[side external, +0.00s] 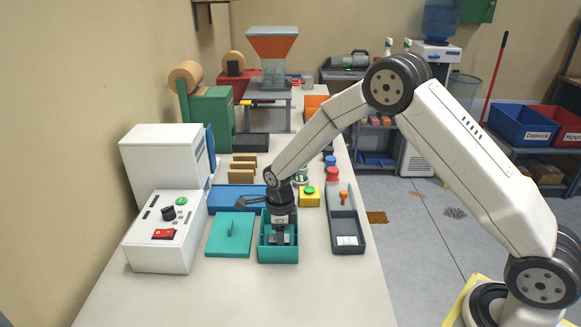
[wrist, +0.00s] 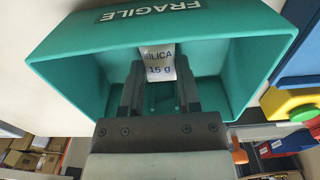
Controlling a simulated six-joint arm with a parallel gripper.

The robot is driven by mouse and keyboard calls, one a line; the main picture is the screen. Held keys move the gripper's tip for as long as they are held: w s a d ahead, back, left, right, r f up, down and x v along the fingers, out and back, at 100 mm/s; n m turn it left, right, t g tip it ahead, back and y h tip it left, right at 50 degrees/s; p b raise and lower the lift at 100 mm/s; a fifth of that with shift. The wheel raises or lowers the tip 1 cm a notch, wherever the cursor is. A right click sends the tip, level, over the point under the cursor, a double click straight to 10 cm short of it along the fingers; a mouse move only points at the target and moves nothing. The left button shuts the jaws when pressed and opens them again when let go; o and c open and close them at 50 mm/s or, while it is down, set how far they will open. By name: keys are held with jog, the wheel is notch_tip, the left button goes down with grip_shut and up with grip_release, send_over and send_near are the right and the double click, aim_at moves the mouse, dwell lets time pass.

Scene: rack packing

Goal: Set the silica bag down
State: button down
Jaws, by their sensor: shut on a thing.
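The silica bag (wrist: 159,66) is a small white packet marked "SILICA 15 g". It shows in the wrist view between the fingers of my gripper (wrist: 160,88). My gripper, also in the side view (side external: 279,239), points down into the open teal box (side external: 278,256) and is shut on the bag. In the wrist view the box (wrist: 225,48) has "FRAGILE" on a wall, and its walls surround the fingers. Whether the bag touches the box floor cannot be told. In the side view the bag is hidden by my gripper and the box.
A teal lid with a handle (side external: 241,246) lies left of the box. A dark tray (side external: 344,218) with a white packet stands to the right. A blue bin (side external: 228,196) and a yellow block with a green button (side external: 309,198) stand behind. The front table is clear.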

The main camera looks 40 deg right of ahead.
jog(key=shift+f, duration=0.4)
jog(key=shift+c, duration=1.6)
grip_release()
jog(key=shift+r, duration=0.25)
notch_tip(320, 180, up, 12)
jog(key=shift+s, duration=0.15)
